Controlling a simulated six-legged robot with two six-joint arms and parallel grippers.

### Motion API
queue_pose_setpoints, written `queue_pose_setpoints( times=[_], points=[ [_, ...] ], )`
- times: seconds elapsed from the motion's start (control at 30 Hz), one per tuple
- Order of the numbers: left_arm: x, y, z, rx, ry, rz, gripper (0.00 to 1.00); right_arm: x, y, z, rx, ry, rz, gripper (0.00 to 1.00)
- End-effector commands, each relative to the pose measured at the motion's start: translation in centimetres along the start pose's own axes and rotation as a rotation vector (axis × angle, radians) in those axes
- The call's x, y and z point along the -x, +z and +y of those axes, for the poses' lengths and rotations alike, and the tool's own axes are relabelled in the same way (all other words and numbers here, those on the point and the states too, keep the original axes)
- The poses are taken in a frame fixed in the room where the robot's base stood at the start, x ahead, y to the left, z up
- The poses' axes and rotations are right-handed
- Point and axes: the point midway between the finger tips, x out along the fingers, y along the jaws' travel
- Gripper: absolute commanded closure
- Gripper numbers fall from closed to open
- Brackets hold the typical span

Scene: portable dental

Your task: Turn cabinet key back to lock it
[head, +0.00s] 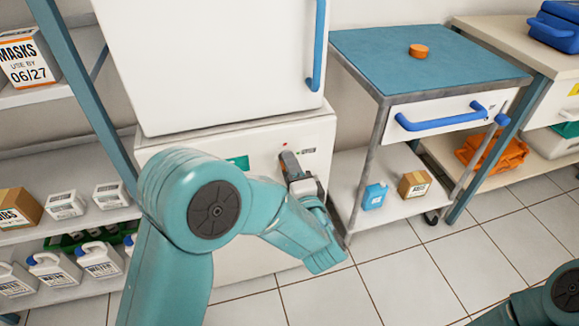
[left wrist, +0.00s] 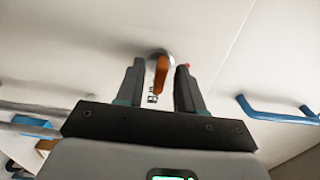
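The orange cabinet key (left wrist: 161,72) sits in a round metal lock on the white cabinet front, with a small tag hanging beside it. In the left wrist view it hangs between the two fingers of my left gripper (left wrist: 160,88). The fingers are apart, with a visible gap on each side of the key. In the head view my left gripper (head: 290,165) is at the lower front of the white cabinet (head: 250,200), and the key is hidden behind it. My right gripper is out of view; only part of the right arm shows at the lower right.
The upper cabinet door has a blue handle (head: 317,50). A cart (head: 430,60) with a blue drawer handle (head: 440,118) stands close on the right. A shelf (head: 60,170) with boxes and bottles stands on the left. The tiled floor (head: 430,270) in front is clear.

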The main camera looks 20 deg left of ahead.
Motion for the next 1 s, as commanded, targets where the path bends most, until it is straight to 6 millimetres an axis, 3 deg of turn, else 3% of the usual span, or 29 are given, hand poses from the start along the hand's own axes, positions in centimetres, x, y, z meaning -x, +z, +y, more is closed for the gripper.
queue_pose_setpoints(
  times=[0.1, 0.2, 0.23, 0.67, 1.0],
  points=[
    [0.04, -0.02, 0.0, 0.0, 0.0, 0.0, 0.63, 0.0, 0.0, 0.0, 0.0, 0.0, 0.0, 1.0],
    [0.02, -0.01, 0.0, 0.0, 0.0, 0.0, 0.95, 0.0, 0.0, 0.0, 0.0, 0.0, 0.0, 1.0],
    [0.01, -0.01, 0.0, 0.0, 0.0, 0.0, 1.0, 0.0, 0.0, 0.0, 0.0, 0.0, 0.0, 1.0],
    [-0.27, 0.02, -0.04, 0.058, 0.0, 0.0, 1.0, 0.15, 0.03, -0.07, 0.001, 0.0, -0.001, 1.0],
    [-0.33, 0.0, -0.1, 0.313, -0.002, -0.001, 1.0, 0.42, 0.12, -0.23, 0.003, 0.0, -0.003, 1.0]
  ],
)
